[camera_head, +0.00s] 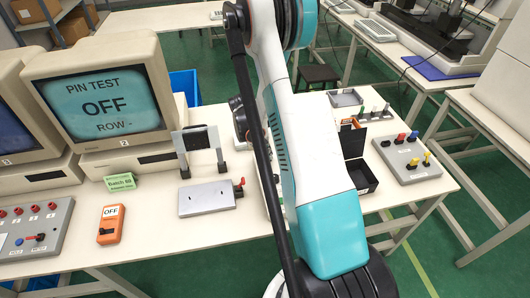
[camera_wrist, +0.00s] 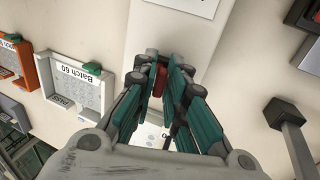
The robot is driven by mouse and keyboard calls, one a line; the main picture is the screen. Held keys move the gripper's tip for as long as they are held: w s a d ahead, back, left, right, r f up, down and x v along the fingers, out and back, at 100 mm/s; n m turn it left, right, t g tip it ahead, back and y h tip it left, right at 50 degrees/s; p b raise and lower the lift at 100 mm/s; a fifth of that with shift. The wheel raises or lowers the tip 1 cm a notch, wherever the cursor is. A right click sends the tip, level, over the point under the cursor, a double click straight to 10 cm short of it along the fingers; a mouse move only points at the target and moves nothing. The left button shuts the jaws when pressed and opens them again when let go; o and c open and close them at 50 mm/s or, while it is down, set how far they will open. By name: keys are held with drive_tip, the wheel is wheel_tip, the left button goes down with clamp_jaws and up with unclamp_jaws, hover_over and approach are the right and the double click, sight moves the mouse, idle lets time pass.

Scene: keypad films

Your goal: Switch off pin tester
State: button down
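A monitor (camera_head: 100,95) on the left of the bench reads "PIN TEST OFF ROW -". A flat grey box (camera_head: 207,198) with a small red part at its right end lies in front of it; I cannot tell for sure that it is the pin tester. My gripper (camera_wrist: 163,65) shows in the wrist view, pointing at a pale surface. A small red part (camera_wrist: 158,81) shows between its fingers; I cannot tell whether they touch it. In the head view my arm hides most of the gripper and what it faces.
An orange handset (camera_head: 110,226) reading "OFF" and a grey panel with red knobs (camera_head: 33,228) stand at the left. A green "Batch" tag (camera_head: 120,182) stands before the monitor. A box with coloured knobs (camera_head: 406,158) and a black open tray (camera_head: 359,176) are to the right.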

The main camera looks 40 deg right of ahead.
drive_tip(key=shift+w+a+f+g+h+b, duration=0.25)
drive_tip(key=shift+h+b, duration=0.25)
drive_tip(key=shift+b, duration=0.3)
drive_tip(key=shift+a+g+h+b, duration=0.2)
drive_tip(key=shift+g+h+b, duration=0.25)
drive_tip(key=shift+h+b, duration=0.25)
drive_tip(key=c, duration=1.7)
unclamp_jaws()
drive_tip(key=shift+r, duration=0.1)
